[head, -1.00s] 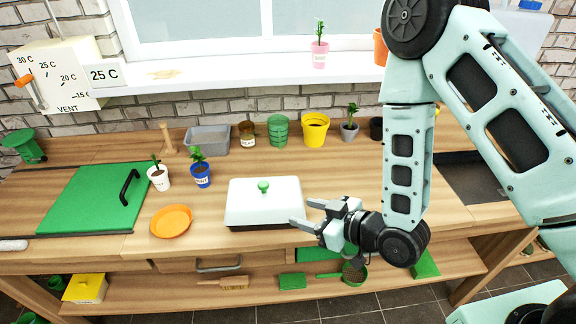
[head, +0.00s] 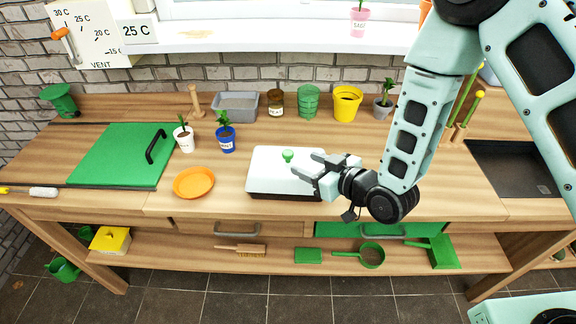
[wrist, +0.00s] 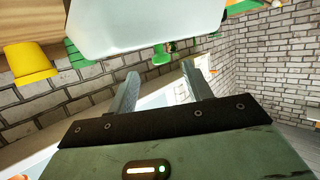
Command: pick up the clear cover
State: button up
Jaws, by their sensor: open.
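The clear cover (head: 270,165) is a pale, whitish lid with a green knob (head: 288,155) on top, sitting over a dark tray on the workbench. In the wrist view the cover (wrist: 140,22) fills the upper middle, with its green knob (wrist: 160,55) just beyond the fingers. My gripper (head: 313,166) is open and comes from the right, its fingers over the cover's right part, pointing left toward the knob. In the wrist view the fingers (wrist: 160,82) are spread with nothing between them. I cannot tell whether a finger touches the cover.
An orange saucer (head: 194,183) lies left of the cover. White and blue plant pots (head: 227,142) stand behind it. A grey tub (head: 236,106), a green pot and a yellow pot (head: 347,104) line the back. A green hatch (head: 110,155) is at left. Bare wood lies in front.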

aim_at(292, 156)
jog(key=x, duration=0.2)
jog(key=shift+w+a+f+p, duration=0.1)
jog(key=shift+w+a+p, duration=0.15)
jog(key=shift+p, duration=0.1)
jog(key=p+x, duration=0.1)
jog(key=x, duration=0.1)
jog(key=p+x, duration=0.2)
jog(key=shift+w+a, duration=0.25)
jog(key=shift+a, duration=0.05)
jog(key=shift+w+a, duration=0.2)
jog(key=shift+c, duration=0.3)
jog(key=c, duration=1)
